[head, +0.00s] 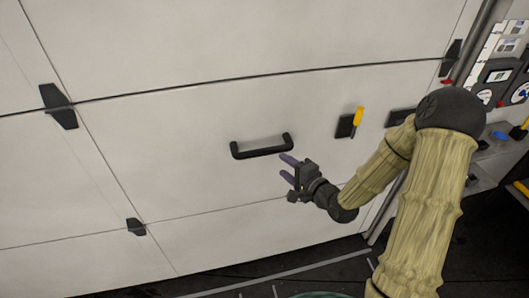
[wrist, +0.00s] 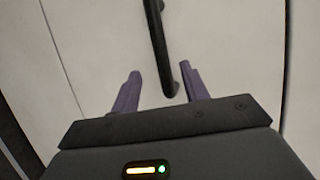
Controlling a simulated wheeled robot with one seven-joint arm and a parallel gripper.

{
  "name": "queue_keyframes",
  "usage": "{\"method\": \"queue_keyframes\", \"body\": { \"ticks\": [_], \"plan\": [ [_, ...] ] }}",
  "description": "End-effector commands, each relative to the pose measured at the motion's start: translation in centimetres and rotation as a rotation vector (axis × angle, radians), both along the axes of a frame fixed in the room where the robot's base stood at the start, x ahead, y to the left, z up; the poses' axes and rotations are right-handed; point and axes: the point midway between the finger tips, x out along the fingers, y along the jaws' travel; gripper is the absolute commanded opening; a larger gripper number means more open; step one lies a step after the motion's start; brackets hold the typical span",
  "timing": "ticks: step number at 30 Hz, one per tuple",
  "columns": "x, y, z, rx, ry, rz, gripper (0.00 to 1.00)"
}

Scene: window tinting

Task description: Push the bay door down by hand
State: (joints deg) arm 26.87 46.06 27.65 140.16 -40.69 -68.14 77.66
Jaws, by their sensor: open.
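The bay door (head: 190,120) is a large pale panelled door with dark seams and black hinges. It fills most of the head view, and its lower edge is close to the dark floor. A black bar handle (head: 262,149) is fixed to a middle panel. My gripper (head: 286,169) is just below and right of the handle's right end, with its two purple fingers apart. In the wrist view, the handle (wrist: 158,45) runs down between the open fingers (wrist: 160,92), its end near the right finger. I cannot tell whether they touch.
A black latch plate with a yellow lever (head: 357,121) is on the door to the right of the handle. A wall with dials and a bench (head: 500,165) stands at the right edge. The dark floor (head: 330,275) shows pale lines.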

Motion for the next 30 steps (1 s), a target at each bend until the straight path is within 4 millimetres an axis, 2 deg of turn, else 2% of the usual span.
{"method": "queue_keyframes", "body": {
  "ticks": [9, 18, 30],
  "plan": [
    [4.3, 3.6, -0.8, 0.0, 0.0, 0.002, 0.45],
    [7.8, 6.3, -1.7, -0.001, 0.001, 0.0, 0.45],
    [8.5, 6.8, -2.0, -0.001, 0.001, -0.001, 0.45]
  ]
}}
